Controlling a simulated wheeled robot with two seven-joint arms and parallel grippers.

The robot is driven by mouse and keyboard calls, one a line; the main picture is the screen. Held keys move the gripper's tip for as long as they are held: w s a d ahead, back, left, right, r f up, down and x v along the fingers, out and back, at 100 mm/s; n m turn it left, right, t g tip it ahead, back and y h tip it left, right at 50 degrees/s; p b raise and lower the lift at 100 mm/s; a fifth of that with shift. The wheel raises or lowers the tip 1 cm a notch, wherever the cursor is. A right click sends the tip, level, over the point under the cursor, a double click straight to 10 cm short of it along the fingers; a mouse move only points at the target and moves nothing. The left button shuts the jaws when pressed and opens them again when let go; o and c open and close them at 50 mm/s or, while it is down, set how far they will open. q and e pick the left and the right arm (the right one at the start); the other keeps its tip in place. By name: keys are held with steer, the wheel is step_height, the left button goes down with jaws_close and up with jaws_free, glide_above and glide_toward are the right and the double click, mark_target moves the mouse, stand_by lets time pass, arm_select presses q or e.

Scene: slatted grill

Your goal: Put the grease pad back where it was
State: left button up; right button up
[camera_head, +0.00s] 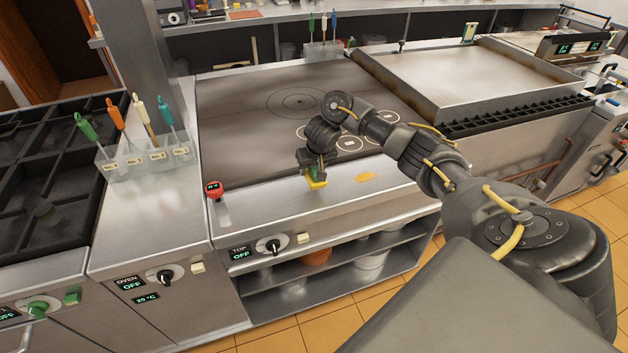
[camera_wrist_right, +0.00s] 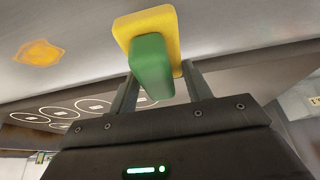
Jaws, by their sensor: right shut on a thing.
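The grease pad is a yellow pad (camera_head: 317,182) with a green grip block. It is at the front steel ledge of the flat cooktop in the head view. My right gripper (camera_head: 314,173) is shut on its green block. In the right wrist view the pad (camera_wrist_right: 152,30) shows between the two fingers (camera_wrist_right: 158,88), with its yellow part against or very close to the steel surface; I cannot tell if it touches. A yellow-orange grease stain (camera_head: 365,176) lies on the ledge to the right of the pad, and it also shows in the wrist view (camera_wrist_right: 38,53). My left gripper is not in view.
A red-topped timer or shaker (camera_head: 213,190) stands on the ledge to the left. A clear holder with several coloured-handle tools (camera_head: 145,157) stands further left. White ring marks (camera_head: 349,143) lie on the cooktop behind. Knobs (camera_head: 273,245) and open shelves are below the ledge.

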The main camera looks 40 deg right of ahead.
steer(key=shift+d+f, duration=0.2)
steer(key=shift+f, duration=0.05)
steer(key=f, duration=0.3)
steer(key=shift+w+d+f, duration=0.1)
steer(key=shift+d+f, duration=0.1)
steer(key=shift+d, duration=0.1)
steer(key=shift+a, duration=0.1)
steer(key=o, duration=0.9)
